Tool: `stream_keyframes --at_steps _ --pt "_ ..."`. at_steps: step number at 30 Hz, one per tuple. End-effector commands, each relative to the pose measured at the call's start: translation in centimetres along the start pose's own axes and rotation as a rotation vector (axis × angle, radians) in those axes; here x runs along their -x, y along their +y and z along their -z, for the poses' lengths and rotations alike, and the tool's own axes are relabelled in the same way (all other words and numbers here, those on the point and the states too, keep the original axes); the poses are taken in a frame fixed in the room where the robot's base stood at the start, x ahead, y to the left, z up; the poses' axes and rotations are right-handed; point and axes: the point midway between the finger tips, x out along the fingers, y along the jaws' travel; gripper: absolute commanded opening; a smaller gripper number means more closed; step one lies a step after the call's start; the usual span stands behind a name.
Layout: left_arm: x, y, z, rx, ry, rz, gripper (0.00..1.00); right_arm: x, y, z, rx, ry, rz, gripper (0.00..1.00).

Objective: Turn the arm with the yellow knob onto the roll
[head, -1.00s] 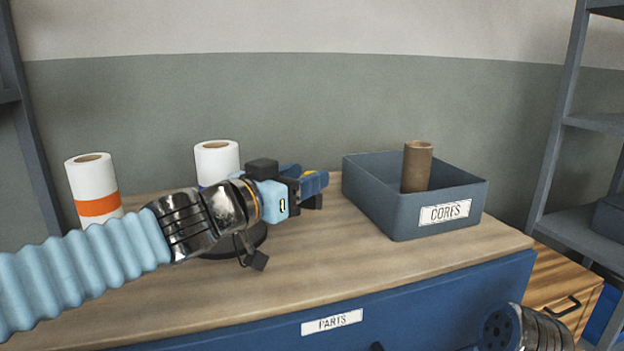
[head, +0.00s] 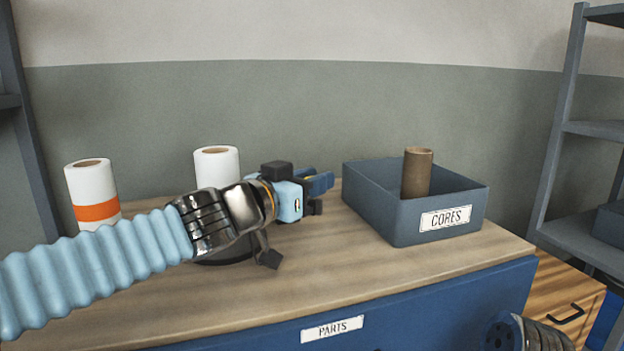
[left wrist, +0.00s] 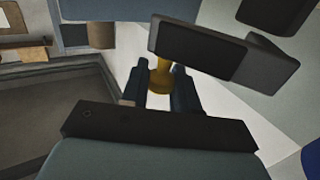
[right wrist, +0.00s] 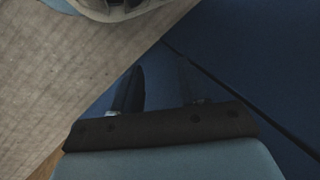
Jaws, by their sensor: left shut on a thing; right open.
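A white roll (head: 217,167) stands on the worktop on a dark round base (head: 222,258), partly hidden behind my left arm. My left gripper (head: 320,183) is to the right of this roll. In the left wrist view the yellow knob (left wrist: 161,76) sits between the two fingers (left wrist: 167,90), which are shut on it. A dark flat bar (left wrist: 198,48) shows beside the knob, probably the arm that carries it. My right gripper (right wrist: 158,90) is open and empty near the cabinet's blue front.
A white roll with an orange band (head: 92,180) stands at the left. A blue-grey bin labelled CORES (head: 400,228) holds a brown tube (head: 417,172) at the right. The wooden worktop (head: 350,265) is clear in front. Grey shelving (head: 560,130) stands at the far right.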

Motion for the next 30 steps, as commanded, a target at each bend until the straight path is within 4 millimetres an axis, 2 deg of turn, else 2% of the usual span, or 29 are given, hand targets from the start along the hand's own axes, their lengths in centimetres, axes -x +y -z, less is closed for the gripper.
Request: stream_keyframes --at_steps 9,15,24,25,28,30 --pt "0.8 -0.7 1.2 -0.005 0.032 -0.062 0.00 0.5 -0.2 0.0 0.001 0.000 0.000 0.43" --pt "1.5 -0.8 0.9 -0.004 0.016 -0.128 0.00 0.7 -0.3 0.0 0.001 -0.001 0.001 0.43" --pt "1.6 -0.8 0.8 -0.003 0.013 -0.134 0.00 0.7 -0.3 0.0 0.001 -0.001 0.001 0.43" --pt "1.6 -0.8 0.9 -0.003 0.014 -0.134 0.32 0.7 -0.3 0.0 0.001 -0.001 0.001 0.43" --pt "1.6 -0.8 0.8 -0.002 0.014 -0.134 0.47 0.7 -0.3 0.0 0.001 -0.001 0.001 0.43" --pt "1.5 -0.7 0.7 -0.002 0.012 -0.135 0.50 0.7 -0.3 0.0 0.001 -0.001 0.001 0.43"
